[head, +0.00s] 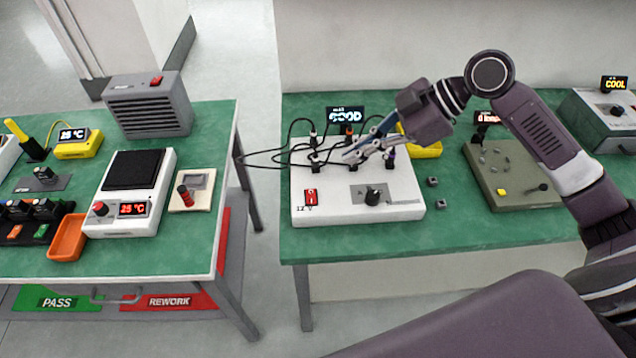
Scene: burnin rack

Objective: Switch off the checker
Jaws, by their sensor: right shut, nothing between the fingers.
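The checker appears to be the white box (333,214) on the right green table. A red rocker switch (311,196) sits at its front left above a "12 V" label, and a black knob (373,197) sits at its front middle. Its small display (346,117) at the back is lit and reads "GOOD". My right gripper (350,156) is shut and empty, over the back middle of the box, behind and right of the switch. It hides part of the plugs there. My left gripper is not in view.
Black cables (262,155) run from plugs at the back of the box past the table's left edge. A yellow tray (428,150) lies behind it, two small grey cubes (433,181) lie right of it, and an olive device (510,175) stands farther right. A gap separates the tables.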

